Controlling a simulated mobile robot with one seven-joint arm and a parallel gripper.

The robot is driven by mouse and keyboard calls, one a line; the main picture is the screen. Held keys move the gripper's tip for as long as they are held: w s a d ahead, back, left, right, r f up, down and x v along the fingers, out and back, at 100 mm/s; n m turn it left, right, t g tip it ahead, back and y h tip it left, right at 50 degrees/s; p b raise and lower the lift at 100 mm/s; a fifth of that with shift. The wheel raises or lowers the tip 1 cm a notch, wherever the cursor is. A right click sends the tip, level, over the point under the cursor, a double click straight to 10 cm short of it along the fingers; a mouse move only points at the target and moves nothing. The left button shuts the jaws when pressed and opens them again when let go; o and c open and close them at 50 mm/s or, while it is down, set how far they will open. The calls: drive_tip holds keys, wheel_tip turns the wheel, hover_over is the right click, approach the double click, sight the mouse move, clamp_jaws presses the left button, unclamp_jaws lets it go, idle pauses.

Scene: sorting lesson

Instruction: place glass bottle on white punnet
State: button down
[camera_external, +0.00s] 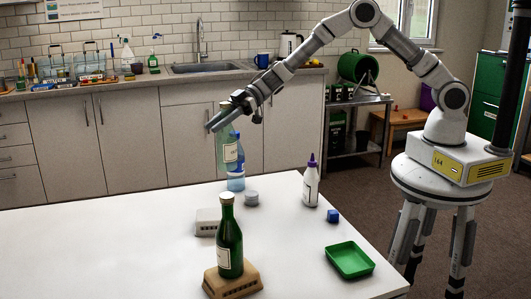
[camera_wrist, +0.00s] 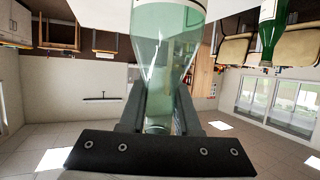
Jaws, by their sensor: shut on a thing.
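The bottle hangs about upright above the table's far edge. In the wrist view the glass bottle (camera_wrist: 163,45) runs between the two fingers (camera_wrist: 157,105), its wide end toward the top. The white punnet (camera_external: 207,222) stands on the table, nearer the camera and slightly left of the held bottle. No object shows on it; its right side is partly hidden by a dark green bottle.
The dark green bottle (camera_external: 229,240) stands on a brown punnet (camera_external: 245,284) in front. A blue clear bottle (camera_external: 236,183) overlaps the held bottle in view. The table's left is clear.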

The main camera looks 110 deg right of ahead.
drive_tip(key=w+a+f+b, duration=0.1)
drive_tip(key=w+a+f, duration=0.5)
drive_tip(key=f, duration=0.3)
drive_tip(key=shift+a+f+b, duration=0.35)
drive_tip(key=shift+a+b, duration=0.05)
drive_tip(key=shift+a, duration=0.45)
drive_tip(key=shift+f, duration=0.25)
drive_tip(key=c, duration=0.6)
unclamp_jaws()
drive_tip(key=shift+r, duration=0.1)
